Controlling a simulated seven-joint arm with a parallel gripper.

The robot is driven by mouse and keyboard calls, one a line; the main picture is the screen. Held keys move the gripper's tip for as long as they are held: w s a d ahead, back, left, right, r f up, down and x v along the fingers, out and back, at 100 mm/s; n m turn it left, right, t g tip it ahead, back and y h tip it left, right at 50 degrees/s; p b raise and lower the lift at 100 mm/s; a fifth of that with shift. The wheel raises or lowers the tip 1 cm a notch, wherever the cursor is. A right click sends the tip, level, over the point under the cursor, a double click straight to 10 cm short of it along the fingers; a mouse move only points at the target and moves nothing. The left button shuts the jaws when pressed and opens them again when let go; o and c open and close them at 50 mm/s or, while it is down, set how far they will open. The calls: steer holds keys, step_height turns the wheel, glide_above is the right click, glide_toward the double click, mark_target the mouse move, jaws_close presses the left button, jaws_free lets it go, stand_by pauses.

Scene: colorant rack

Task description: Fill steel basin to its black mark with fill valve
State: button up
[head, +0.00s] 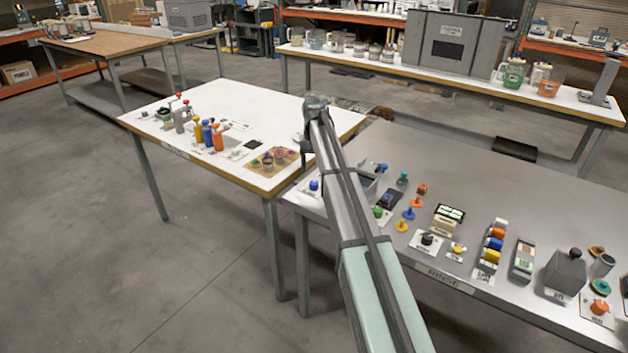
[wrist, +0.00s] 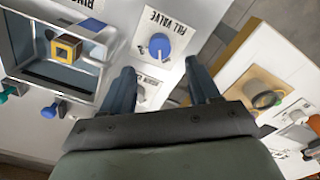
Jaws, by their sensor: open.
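The fill valve (wrist: 159,46) is a round blue knob on a white plate lettered "FILL VALVE". In the head view, a blue knob (head: 314,185) shows at the left corner of the grey table. My gripper (wrist: 161,68) is open and empty. Its two fingers are apart, with the knob showing beyond and between their tips, not gripped. The steel basin (wrist: 97,50) is a square open box left of the knob, with a yellow-brown block inside it. In the head view the basin (head: 368,180) is partly behind my arm.
Teal and blue knobs (wrist: 49,111) stand beside the basin. A second label and a pale knob (wrist: 140,93) lie near the left finger. The white-topped table (head: 270,120) with bottles adjoins on the left. The grey table (head: 500,190) holds several other controls to the right.

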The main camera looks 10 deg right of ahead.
mark_target(314, 182)
step_height(314, 182, down, 6)
steer(key=shift+f, duration=0.25)
steer(key=shift+c, duration=0.4)
steer(key=c, duration=1)
steer(key=shift+o, duration=0.2)
steer(key=shift+n, duration=2.1)
steer(key=o, duration=1)
steer(key=shift+o, duration=0.2)
steer(key=shift+r, duration=0.1)
